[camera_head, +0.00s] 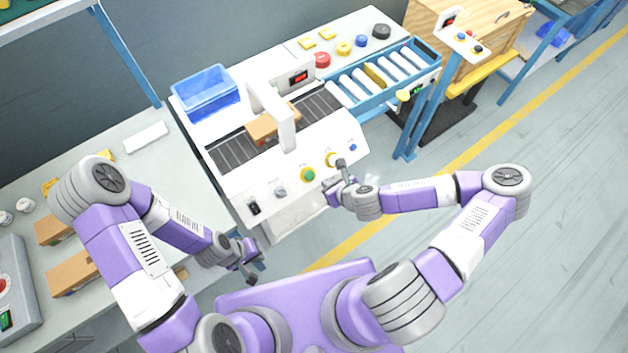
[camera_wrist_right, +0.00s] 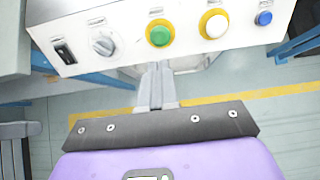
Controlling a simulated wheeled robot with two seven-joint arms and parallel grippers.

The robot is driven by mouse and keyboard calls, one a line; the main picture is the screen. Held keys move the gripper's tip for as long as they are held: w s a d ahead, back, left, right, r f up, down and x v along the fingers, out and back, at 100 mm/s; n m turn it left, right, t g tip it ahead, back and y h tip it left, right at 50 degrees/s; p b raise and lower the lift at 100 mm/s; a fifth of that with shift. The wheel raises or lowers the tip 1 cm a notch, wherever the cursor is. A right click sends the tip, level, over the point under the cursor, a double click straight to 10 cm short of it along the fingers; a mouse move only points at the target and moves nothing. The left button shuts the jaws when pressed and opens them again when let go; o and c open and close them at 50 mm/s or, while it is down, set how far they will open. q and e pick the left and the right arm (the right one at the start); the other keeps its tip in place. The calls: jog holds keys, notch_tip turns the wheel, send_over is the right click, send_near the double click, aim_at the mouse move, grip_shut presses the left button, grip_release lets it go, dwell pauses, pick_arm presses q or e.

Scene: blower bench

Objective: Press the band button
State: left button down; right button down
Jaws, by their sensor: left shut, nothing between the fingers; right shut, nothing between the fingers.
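The machine's white front panel (camera_head: 290,187) carries a row of controls. A green button (camera_head: 307,174) with a yellow surround is in the middle, and it also shows in the right wrist view (camera_wrist_right: 159,34). To its right are a white button (camera_wrist_right: 214,25) in a yellow surround and a small blue button (camera_wrist_right: 264,18). The small labels are unreadable, so I cannot tell which one is the band button. My right gripper (camera_head: 326,184) is shut and empty, its fingers pointing toward the green button, apparently apart from it. My left gripper (camera_head: 254,274) is shut and empty, low beside the bench.
A rotary knob (camera_wrist_right: 103,43) and a black switch (camera_wrist_right: 64,52) sit left of the green button. A brown box (camera_head: 268,127) lies on the dark belt under a white arch. A blue bin (camera_head: 207,93) stands behind.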

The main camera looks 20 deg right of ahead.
aim_at(310, 177)
jog(key=b+x, duration=0.1)
jog(key=x, duration=0.9)
jog(key=shift+w+a+f, duration=0.15)
jog(key=shift+w+f, duration=0.1)
jog(key=shift+w+a+f, duration=0.15)
jog(key=shift+w+f, duration=0.2)
jog(key=shift+f, duration=0.1)
jog(key=shift+w+f, duration=0.1)
jog(key=shift+f, duration=0.05)
jog(key=p+v, duration=0.3)
jog(key=v, duration=1.1)
jog(key=shift+p, duration=0.4)
